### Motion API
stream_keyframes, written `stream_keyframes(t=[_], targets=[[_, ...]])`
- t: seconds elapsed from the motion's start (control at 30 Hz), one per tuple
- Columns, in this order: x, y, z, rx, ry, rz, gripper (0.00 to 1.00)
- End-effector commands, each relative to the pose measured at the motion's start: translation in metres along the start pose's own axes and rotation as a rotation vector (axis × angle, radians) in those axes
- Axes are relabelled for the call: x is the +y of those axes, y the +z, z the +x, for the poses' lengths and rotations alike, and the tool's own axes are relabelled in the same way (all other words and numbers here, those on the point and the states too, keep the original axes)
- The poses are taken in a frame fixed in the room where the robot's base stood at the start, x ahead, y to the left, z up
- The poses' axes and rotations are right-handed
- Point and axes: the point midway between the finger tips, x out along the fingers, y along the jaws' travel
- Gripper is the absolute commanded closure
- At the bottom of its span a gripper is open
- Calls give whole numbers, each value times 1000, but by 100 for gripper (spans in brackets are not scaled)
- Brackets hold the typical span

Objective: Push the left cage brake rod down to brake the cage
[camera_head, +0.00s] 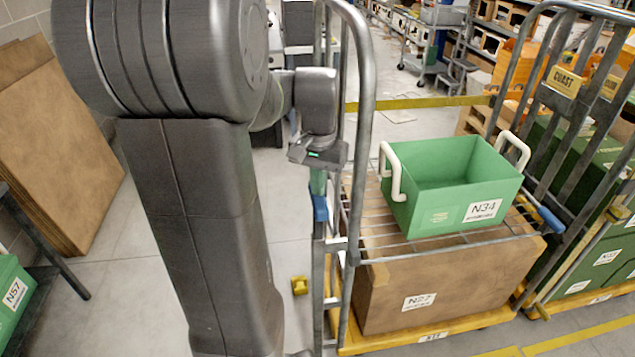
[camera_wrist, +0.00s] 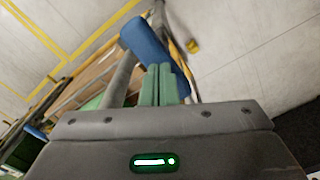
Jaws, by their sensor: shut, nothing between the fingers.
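The cage (camera_head: 365,100) has grey tube sides and a yellow base. Its left brake rod ends in a blue grip (camera_head: 320,207) on the left side frame; this grip also shows in the wrist view (camera_wrist: 150,45), slanted. A second blue grip (camera_head: 550,218) is on the cage's right side. My gripper (camera_head: 318,183) points down just above the left blue grip, with its green fingers closed together and empty. In the wrist view the fingertips (camera_wrist: 160,68) overlap the grip's lower edge. I cannot tell whether they touch it.
A green crate N34 (camera_head: 449,180) with white handles stands on the cage's wire shelf, above a brown box N27 (camera_head: 450,285). Another cage (camera_head: 600,200) stands close at right. Brown boards (camera_head: 55,150) lean at left. A yellow block (camera_head: 299,285) sits beside the cage base.

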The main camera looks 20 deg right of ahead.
Motion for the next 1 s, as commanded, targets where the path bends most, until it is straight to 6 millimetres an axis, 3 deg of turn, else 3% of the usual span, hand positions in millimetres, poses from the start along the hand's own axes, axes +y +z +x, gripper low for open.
stream_keyframes(t=[0.4,0.63,1.0], targets=[[0,1,24,-3,0,0,100],[0,0,12,-1,0,0,100],[0,0,-26,1,0,0,100]])
